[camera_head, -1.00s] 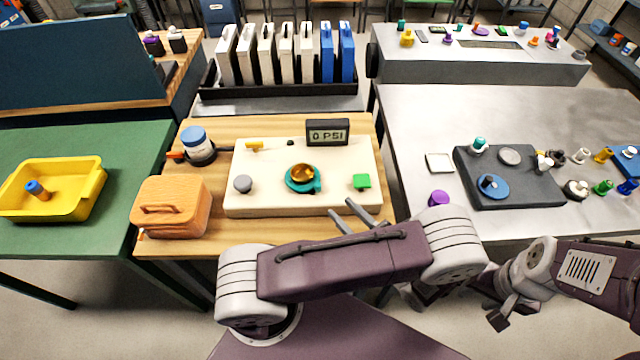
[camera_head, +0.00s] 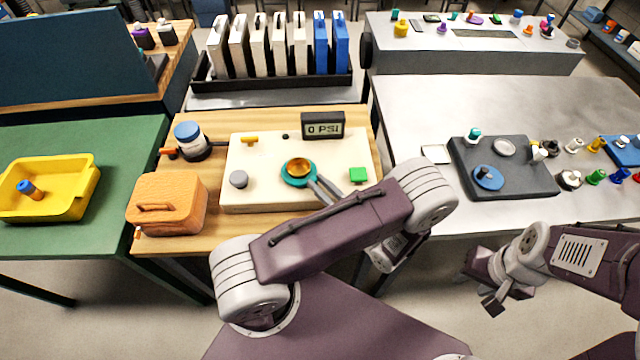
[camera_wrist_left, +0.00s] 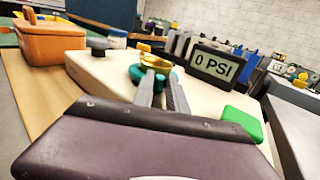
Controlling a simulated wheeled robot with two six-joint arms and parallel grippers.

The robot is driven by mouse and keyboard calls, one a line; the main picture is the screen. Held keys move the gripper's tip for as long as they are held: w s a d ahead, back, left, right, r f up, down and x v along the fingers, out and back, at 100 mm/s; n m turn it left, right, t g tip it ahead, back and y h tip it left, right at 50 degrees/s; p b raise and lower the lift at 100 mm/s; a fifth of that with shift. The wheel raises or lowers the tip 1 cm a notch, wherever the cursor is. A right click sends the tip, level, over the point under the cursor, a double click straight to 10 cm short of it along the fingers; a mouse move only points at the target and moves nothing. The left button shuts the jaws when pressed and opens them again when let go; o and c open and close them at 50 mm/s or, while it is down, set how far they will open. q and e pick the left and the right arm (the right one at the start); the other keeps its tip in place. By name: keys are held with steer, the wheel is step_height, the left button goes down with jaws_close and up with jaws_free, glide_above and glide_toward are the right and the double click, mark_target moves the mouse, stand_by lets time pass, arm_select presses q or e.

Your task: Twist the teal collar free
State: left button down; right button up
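The teal collar (camera_head: 300,181) sits around a brass fitting (camera_head: 298,167) on the cream board (camera_head: 260,200). It also shows in the left wrist view (camera_wrist_left: 137,73), partly behind my fingers. My left gripper (camera_head: 319,183) reaches in from the front right, with its fingertips at the collar's near right edge. In the left wrist view, the two fingers (camera_wrist_left: 161,82) are apart, with a gap between them. Whether they touch the collar's side lug cannot be told. My right gripper (camera_head: 492,302) hangs low, away from the board; its fingers are unclear.
The board also carries a gauge reading 0 PSI (camera_head: 323,125), a green block (camera_head: 358,174) and a grey knob (camera_head: 239,179). An orange case (camera_head: 168,205) stands to its left, with a blue-lidded jar (camera_head: 190,139) behind. A dark tray (camera_head: 520,180) lies on the right table.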

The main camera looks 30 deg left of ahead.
arm_select(q)
steer(key=shift+w+d+f+n+g+y+b, duration=0.1)
steer(key=shift+w+n+g+y+b, duration=0.25)
steer(key=shift+n+g, duration=0.35)
steer(key=shift+w+g, duration=0.2)
steer(key=shift+g, duration=0.2)
steer(key=c, duration=1.3)
jaws_free()
steer(key=shift+d, duration=0.1)
steer(key=b+v, duration=0.1)
steer(key=v, duration=0.7)
steer(key=shift+d, duration=0.35)
steer(key=shift+s+d, duration=0.15)
steer(key=shift+d, duration=0.05)
